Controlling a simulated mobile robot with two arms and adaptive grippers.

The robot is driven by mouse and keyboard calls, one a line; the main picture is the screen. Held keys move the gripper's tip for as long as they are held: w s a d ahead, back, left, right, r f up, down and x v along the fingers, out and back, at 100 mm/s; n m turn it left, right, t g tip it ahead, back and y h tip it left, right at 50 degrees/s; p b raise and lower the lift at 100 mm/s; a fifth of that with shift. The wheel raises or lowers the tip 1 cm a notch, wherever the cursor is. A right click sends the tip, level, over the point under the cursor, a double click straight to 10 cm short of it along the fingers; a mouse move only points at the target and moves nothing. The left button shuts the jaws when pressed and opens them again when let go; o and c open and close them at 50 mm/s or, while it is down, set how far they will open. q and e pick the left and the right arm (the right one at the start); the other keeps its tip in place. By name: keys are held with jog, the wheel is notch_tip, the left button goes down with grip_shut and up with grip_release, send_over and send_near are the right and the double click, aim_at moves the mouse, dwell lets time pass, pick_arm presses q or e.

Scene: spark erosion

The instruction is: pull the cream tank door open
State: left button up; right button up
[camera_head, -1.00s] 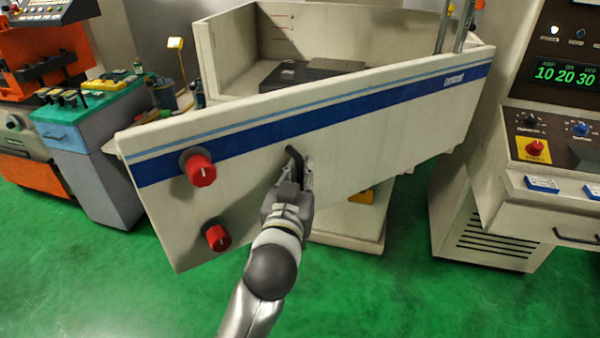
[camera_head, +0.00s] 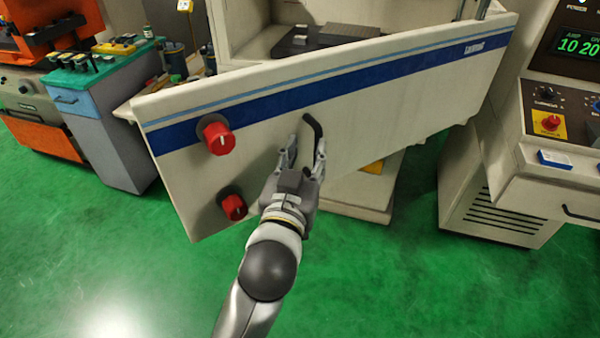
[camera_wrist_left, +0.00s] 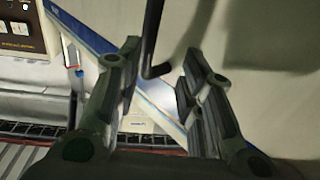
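The cream tank door (camera_head: 400,110), with a blue stripe and two red knobs, stands swung out at an angle from the tank (camera_head: 235,30) in the head view. Its dark bar handle (camera_head: 313,125) shows at the middle of its front face. My left gripper (camera_head: 306,145) is at the handle with its fingers apart. In the left wrist view the handle (camera_wrist_left: 152,35) shows between and beyond the spread fingertips (camera_wrist_left: 160,55); I cannot tell whether a finger touches it. The handle's lower part is partly hidden by a finger. My right gripper is not in view.
The upper red knob (camera_head: 216,138) and lower red knob (camera_head: 233,207) stick out left of my gripper. A control console (camera_head: 545,125) stands close to the door's right end. A grey-blue cabinet (camera_head: 105,130) stands at left. Green floor (camera_head: 420,285) in front is clear.

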pick_arm(q)
jog(key=v, duration=0.5)
jog(key=shift+s+f, duration=0.15)
jog(key=shift+s, duration=0.15)
jog(key=shift+w, duration=0.1)
